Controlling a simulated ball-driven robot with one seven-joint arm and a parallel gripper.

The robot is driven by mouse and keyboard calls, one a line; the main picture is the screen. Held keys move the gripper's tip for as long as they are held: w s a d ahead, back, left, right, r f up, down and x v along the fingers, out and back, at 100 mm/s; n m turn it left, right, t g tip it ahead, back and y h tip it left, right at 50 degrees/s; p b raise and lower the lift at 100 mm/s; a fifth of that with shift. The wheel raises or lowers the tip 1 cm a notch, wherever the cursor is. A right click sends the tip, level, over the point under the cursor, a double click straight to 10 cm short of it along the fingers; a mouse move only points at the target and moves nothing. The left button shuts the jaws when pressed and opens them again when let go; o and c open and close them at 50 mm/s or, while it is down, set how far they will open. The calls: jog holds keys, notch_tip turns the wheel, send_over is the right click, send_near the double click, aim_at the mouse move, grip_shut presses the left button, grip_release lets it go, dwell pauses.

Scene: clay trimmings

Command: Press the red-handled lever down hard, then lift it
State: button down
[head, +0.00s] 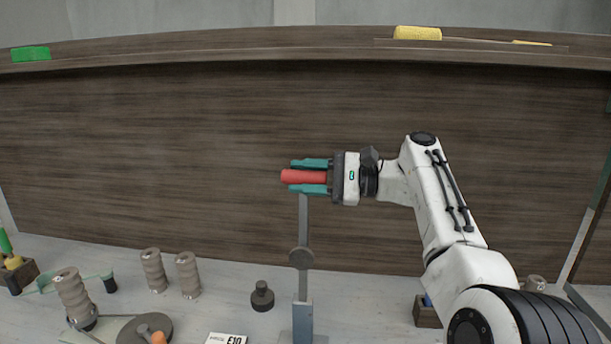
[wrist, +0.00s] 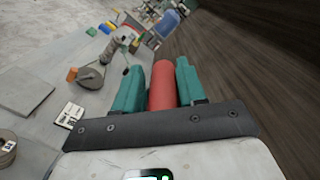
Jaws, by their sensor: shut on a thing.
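The lever's red handle (head: 303,176) lies level at the top of a grey upright bar (head: 303,220). The bar rises from a grey stand (head: 303,318) on the table and has a round disc at mid-height. My gripper (head: 307,177) comes from the right, with its teal fingers above and below the handle, shut on it. In the wrist view the red handle (wrist: 163,86) lies between the two teal fingers (wrist: 160,88). The bar is hidden in that view.
Ribbed grey-brown cylinders (head: 73,293) stand at the left of the table. A dark knob (head: 262,296) and a white price card (head: 228,338) are near the stand. A brown wooden panel (head: 150,150) rises behind. Yellow (head: 417,33) and green (head: 30,54) blocks lie on its ledge.

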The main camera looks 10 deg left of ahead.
jog(key=c, duration=1.1)
grip_release()
jog(key=shift+w+d+f+m+t, duration=0.3)
jog(key=shift+w+f+t, duration=0.1)
jog(key=shift+f+t, duration=0.1)
jog(key=o, duration=0.3)
jog(key=shift+w+a+f, duration=0.1)
jog(key=shift+w+a, duration=0.05)
jog(key=shift+w, duration=0.05)
jog(key=d+r+b, duration=0.1)
jog(key=d+b, duration=0.1)
jog(key=d, duration=0.8)
jog(key=shift+s+d+g, duration=0.25)
jog(key=shift+s+g, duration=0.05)
jog(key=shift+s, duration=0.05)
jog(key=shift+r, duration=0.1)
